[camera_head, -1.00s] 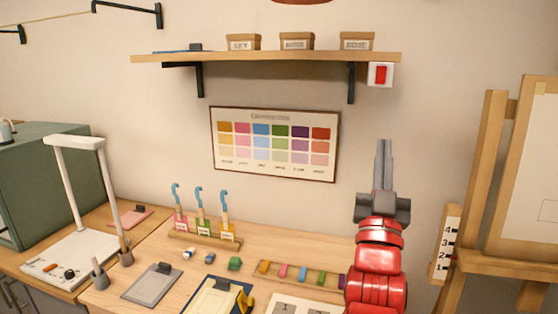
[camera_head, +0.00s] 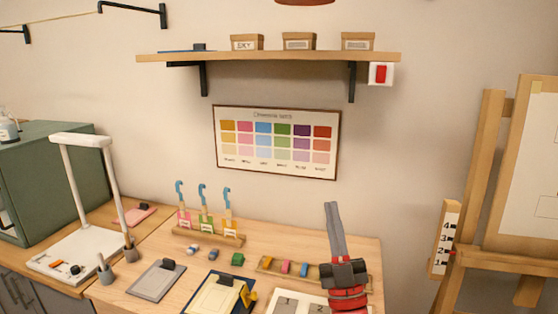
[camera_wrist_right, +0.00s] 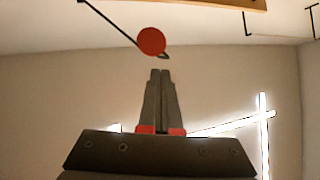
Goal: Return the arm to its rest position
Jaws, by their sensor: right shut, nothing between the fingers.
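My right gripper (camera_head: 333,215) stands upright above the right part of the wooden table (camera_head: 350,250), its fingers pointing up. It is shut and empty, and its red wrist shows at the bottom of the head view. In the right wrist view the two fingers (camera_wrist_right: 160,75) lie together with nothing between them. The gripper hides part of the rack of coloured blocks (camera_head: 265,265) behind it. My left gripper is not in view.
A shelf (camera_head: 270,57) with small boxes and a red switch (camera_head: 381,74) is on the wall above. An easel (camera_head: 478,190) stands at the right. Bottles with blue hooks (camera_head: 205,215), a clipboard (camera_head: 157,280) and a white lamp frame (camera_head: 80,140) are to the left.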

